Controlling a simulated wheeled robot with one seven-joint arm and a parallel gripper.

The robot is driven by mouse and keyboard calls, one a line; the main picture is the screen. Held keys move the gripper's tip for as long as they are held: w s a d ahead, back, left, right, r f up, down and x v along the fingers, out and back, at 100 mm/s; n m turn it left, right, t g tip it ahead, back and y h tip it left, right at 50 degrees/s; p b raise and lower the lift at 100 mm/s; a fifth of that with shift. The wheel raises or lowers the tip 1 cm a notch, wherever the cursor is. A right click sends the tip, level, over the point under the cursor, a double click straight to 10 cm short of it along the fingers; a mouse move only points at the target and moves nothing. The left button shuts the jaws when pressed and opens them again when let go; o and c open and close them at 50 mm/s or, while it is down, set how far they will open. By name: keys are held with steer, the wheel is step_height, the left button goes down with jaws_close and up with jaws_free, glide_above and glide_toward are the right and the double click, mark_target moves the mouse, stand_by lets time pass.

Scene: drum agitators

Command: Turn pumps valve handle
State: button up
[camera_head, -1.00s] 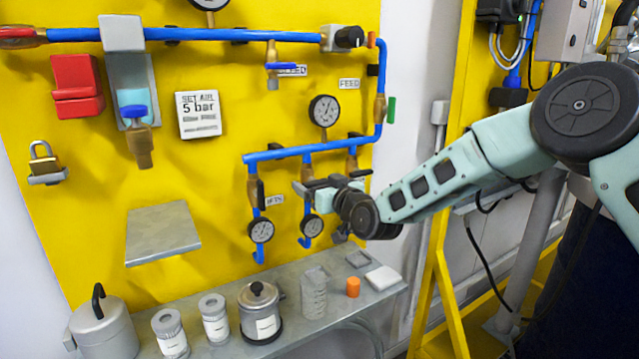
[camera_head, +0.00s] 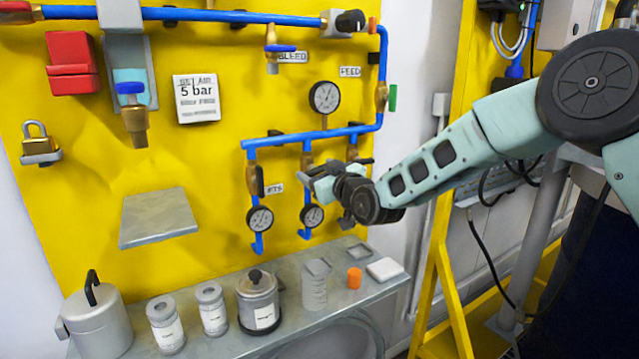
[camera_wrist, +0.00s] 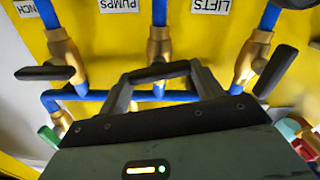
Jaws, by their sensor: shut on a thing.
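The pumps valve (camera_wrist: 159,45) is the middle one of three brass valves in the wrist view, beside the "PUMPS" label (camera_wrist: 121,5). Its dark handle (camera_wrist: 160,71) lies crosswise between my fingertips. My gripper (camera_wrist: 160,73) is shut on this handle, and the fingers hide its ends. In the head view the middle valve (camera_head: 307,160) is on the blue branch pipe, with my gripper (camera_head: 317,182) in front of the panel just below it. The handle is mostly hidden there.
A neighbouring valve handle (camera_wrist: 44,73) is close on the left in the wrist view; the lifts valve handle (camera_wrist: 276,71) slants on the right. Gauges (camera_head: 260,219) hang below the branches. A shelf with a metal pot (camera_head: 259,300) and several canisters is underneath.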

steer(key=n+b, duration=0.2)
steer(key=b, duration=0.1)
steer(key=n+b, duration=0.2)
steer(key=b, duration=0.1)
steer(key=shift+s+a+f+n, duration=0.1)
steer(key=shift+a+f+n, duration=0.05)
steer(key=shift+f+n, duration=0.2)
steer(key=shift+n+b, duration=5.25)
steer(key=shift+b, duration=1.1)
steer(key=o, duration=1)
steer(key=b+v, duration=0.2)
steer(key=v, duration=1.5)
steer(key=shift+s+b, duration=0.2)
steer(key=shift+b, duration=0.1)
